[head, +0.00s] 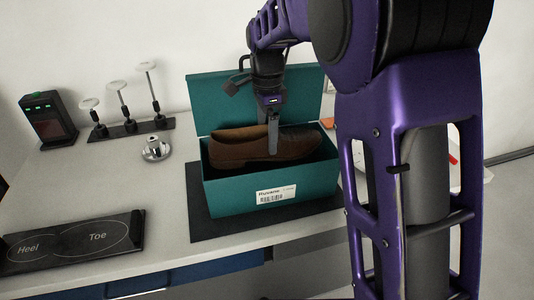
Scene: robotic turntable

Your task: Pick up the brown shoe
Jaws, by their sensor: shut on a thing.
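The brown shoe (238,148) shows in the head view at the mouth of an open teal shoe box (228,194), with its toe to the right. Its upper part rises above the front wall; its lower part is hidden behind that wall. My gripper (272,150) points down into the box and is shut on the shoe near its middle. One finger shows against the near side of the shoe; the other is hidden. I cannot tell whether the shoe touches the box floor.
The box stands on a dark mat (205,226), its lid upright behind. To the left are a heel-and-toe plate (75,243), a small metal knob (156,150), a stand with several posts (130,129) and a black device (48,119). Bare tabletop lies between them. My arm covers the right side.

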